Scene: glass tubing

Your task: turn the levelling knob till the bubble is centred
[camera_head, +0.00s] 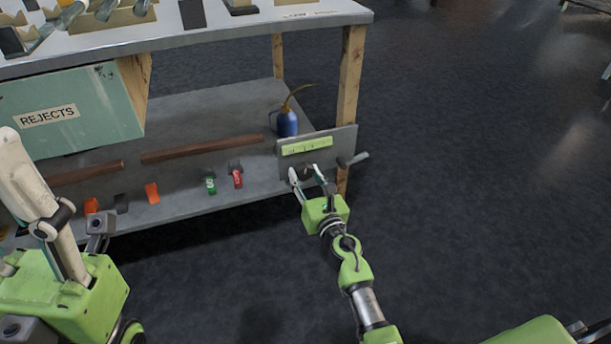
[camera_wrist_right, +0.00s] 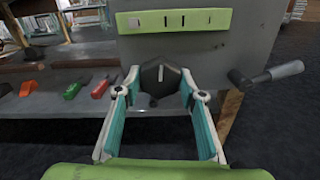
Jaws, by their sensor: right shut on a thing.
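The levelling knob (camera_wrist_right: 160,82) is dark and faceted, with a pale pointer line standing nearly upright. It sits on a grey panel (camera_wrist_right: 222,55) below a yellow-green level vial (camera_wrist_right: 150,28). A pale square, apparently the bubble (camera_wrist_right: 133,21), shows near the vial's left end, left of the dark marks. My right gripper (camera_wrist_right: 160,92) is shut on the knob, one finger at each side. In the head view the right gripper (camera_head: 305,172) reaches the panel below the vial (camera_head: 307,146). Part of my left gripper (camera_head: 32,175) shows at the left; its fingertips cannot be made out.
A crank handle (camera_wrist_right: 275,73) sticks out at the panel's right. A blue oil can (camera_head: 287,122) stands on the lower shelf (camera_head: 215,110) behind the panel. Red, green and orange clips lie along the shelf front. A REJECTS bin (camera_head: 75,135) hangs under the bench. Floor at right is clear.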

